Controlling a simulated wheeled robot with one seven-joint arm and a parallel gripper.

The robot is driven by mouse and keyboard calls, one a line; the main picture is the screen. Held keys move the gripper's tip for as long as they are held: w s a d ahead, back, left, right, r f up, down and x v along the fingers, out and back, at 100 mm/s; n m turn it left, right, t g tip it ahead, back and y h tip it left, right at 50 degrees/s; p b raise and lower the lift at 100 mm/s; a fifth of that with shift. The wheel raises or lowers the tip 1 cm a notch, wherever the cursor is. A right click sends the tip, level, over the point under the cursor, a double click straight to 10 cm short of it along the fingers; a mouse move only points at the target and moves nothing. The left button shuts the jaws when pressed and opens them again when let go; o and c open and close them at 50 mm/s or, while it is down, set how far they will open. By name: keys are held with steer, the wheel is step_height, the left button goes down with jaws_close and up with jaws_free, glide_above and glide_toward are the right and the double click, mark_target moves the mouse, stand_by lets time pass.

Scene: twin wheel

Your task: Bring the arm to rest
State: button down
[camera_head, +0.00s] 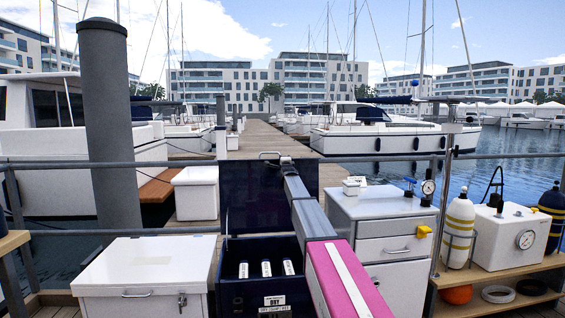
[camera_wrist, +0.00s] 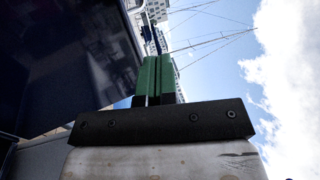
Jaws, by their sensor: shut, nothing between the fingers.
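My gripper (camera_wrist: 157,60) shows in the wrist view with its two green fingers close together and nothing between them. The fingers point up the picture, with sky and buildings beyond. My arm, with a pink link (camera_head: 345,282) and a grey-blue link, reaches forward from the lower middle of the head view. It passes in front of a dark blue chest (camera_head: 232,288) and along the right side of its raised lid (camera_head: 250,199). I cannot make out the fingers in the head view. A dark blue panel (camera_wrist: 85,60) fills the upper left of the wrist view.
The open chest holds several white-labelled items. A white locker (camera_head: 150,262) stands left, a drawer cabinet (camera_head: 400,209) right. A wooden shelf (camera_head: 500,272) carries striped cylinders and a white box with a gauge. A grey post (camera_head: 112,130) and railings stand before the pier and boats.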

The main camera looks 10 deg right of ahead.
steer(key=s+f+n+g, duration=0.5)
steer(key=s+f, duration=1)
steer(key=f, duration=0.2)
steer(key=s+f+n+g, duration=0.4)
steer(key=s+f+g, duration=0.2)
steer(key=s+f, duration=0.95)
steer(key=s+f+n+g, duration=0.3)
steer(key=s+f, duration=0.2)
steer(key=s, duration=0.6)
steer(key=s+f+n+g, duration=0.3)
steer(key=s+f, duration=0.2)
steer(key=s, duration=0.6)
steer(key=s+f+n+g, duration=0.3)
steer(key=s+f, duration=0.3)
steer(key=s, duration=0.6)
steer(key=shift+g, duration=0.3)
steer(key=shift+w, duration=0.1)
